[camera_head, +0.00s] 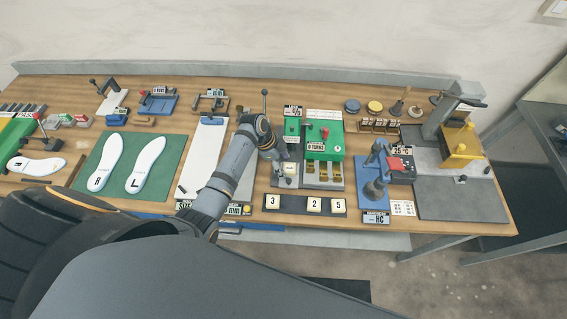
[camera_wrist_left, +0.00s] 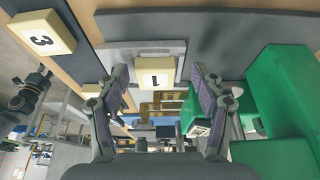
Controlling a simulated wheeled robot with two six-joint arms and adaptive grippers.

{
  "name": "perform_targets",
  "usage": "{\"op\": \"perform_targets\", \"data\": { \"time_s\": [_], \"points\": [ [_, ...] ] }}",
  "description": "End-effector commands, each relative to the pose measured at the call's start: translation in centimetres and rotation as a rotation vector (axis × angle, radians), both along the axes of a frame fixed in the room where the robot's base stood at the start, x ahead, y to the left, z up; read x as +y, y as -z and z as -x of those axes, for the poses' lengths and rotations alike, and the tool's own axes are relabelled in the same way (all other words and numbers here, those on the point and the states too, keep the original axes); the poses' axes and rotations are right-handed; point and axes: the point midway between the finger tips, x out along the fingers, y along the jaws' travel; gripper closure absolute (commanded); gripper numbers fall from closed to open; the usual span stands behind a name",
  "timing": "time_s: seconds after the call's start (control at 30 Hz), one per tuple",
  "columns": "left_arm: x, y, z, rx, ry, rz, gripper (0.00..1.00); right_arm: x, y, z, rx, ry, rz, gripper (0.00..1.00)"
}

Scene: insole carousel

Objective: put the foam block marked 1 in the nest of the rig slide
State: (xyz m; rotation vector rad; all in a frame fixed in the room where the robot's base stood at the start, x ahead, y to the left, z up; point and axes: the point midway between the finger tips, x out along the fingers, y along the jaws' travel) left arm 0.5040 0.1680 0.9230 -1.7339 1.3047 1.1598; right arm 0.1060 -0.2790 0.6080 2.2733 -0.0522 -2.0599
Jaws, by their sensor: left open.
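The foam block marked 1 (camera_wrist_left: 155,72) is cream with a black digit, lying number side up on a grey metal plate (camera_wrist_left: 140,47) in the left wrist view. In the head view it is a small pale block (camera_head: 290,169) at the left front of the green rig (camera_head: 325,143). My left gripper (camera_wrist_left: 158,80) is open, its two fingers on either side of the block with gaps visible; it also shows in the head view (camera_head: 282,160). I cannot tell how deeply the block is seated in the nest. My right gripper is out of view.
A dark tray (camera_head: 292,209) at the bench front holds blocks marked 3 (camera_head: 272,201), 2 (camera_head: 314,205) and 5 (camera_head: 338,206). A blue press (camera_head: 374,175) stands right of the rig. A white board (camera_head: 205,150) lies left of my arm.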

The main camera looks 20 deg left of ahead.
Motion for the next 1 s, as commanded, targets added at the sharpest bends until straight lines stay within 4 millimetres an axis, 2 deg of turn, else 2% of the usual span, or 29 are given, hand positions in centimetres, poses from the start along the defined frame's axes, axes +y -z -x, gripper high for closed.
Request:
{"op": "perform_targets", "data": {
  "time_s": [0.13, 0.23, 0.5, 0.63, 0.8, 1.0],
  "points": [
    [0.2, -0.3, 0.0, -0.001, 0.0, 0.0, 0.32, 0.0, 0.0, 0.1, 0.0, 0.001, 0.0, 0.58],
    [0.8, -1.6, 0.1, -0.004, 0.0, -0.003, 0.32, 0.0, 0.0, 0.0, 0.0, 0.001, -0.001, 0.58],
    [3.2, -7.6, 0.8, -0.004, -0.001, -0.004, 0.32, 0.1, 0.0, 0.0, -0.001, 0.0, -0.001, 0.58],
    [4.0, -9.8, 1.0, -0.002, 0.0, -0.003, 0.32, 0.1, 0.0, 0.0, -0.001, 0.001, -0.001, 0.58],
    [4.4, -11.0, 1.2, 0.0, 0.0, -0.001, 0.32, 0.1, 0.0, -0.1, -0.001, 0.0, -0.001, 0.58],
    [4.4, -11.1, 1.2, 0.0, 0.0, 0.0, 0.32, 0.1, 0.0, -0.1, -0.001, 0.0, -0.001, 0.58]
  ]
}}
